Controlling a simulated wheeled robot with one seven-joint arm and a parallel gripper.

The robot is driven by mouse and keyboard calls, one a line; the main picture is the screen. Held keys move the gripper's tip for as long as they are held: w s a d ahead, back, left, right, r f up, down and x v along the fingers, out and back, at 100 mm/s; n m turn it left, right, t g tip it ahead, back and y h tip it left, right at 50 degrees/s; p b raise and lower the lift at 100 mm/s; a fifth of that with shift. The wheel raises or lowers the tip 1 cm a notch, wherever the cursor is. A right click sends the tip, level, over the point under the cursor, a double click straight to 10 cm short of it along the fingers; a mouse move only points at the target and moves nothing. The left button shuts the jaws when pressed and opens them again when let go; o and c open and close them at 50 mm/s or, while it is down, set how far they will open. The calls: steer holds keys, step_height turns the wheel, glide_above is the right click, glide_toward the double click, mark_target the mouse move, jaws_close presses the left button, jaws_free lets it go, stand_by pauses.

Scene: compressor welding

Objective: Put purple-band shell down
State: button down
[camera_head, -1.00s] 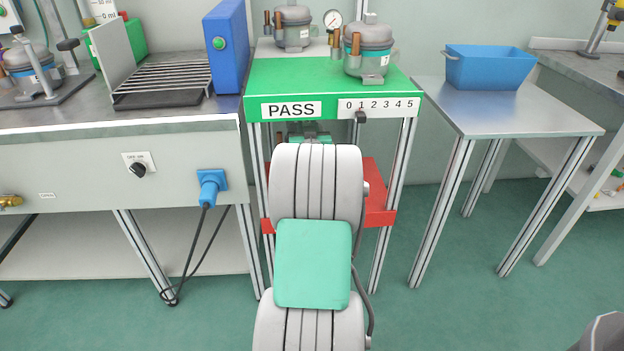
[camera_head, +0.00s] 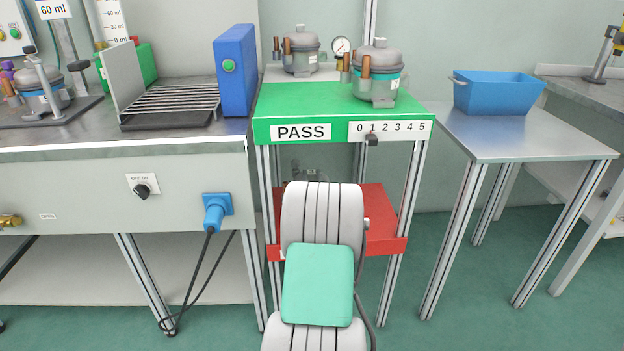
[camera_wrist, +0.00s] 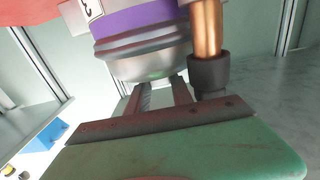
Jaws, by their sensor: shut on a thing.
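The purple-band shell (camera_wrist: 150,22) fills the upper middle of the wrist view, with its purple band, rounded grey end and a copper tube (camera_wrist: 207,35) beside it. My gripper (camera_wrist: 163,92) is shut on the shell; its fingers meet it near the rounded end. A red surface (camera_wrist: 25,10) shows close to the shell at the upper left; I cannot tell whether they touch. In the head view my arm hides the gripper and most of the shell, in front of the red lower shelf (camera_head: 385,225) of the PASS stand (camera_head: 300,131).
Two shells (camera_head: 375,75) (camera_head: 300,52) stand on and behind the stand's green top. A blue bin (camera_head: 497,93) sits on the metal table at right. A bench with a rack (camera_head: 170,100) and a blue box (camera_head: 236,70) is at left. The stand's legs flank my arm.

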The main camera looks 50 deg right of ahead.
steer(key=c, duration=1.1)
jaws_free()
steer(key=shift+f, duration=0.1)
steer(key=shift+s+a+r, duration=0.15)
steer(key=shift+a+r, duration=0.05)
steer(key=p+v, duration=0.1)
steer(key=v, duration=1)
steer(key=shift+s+a, duration=0.2)
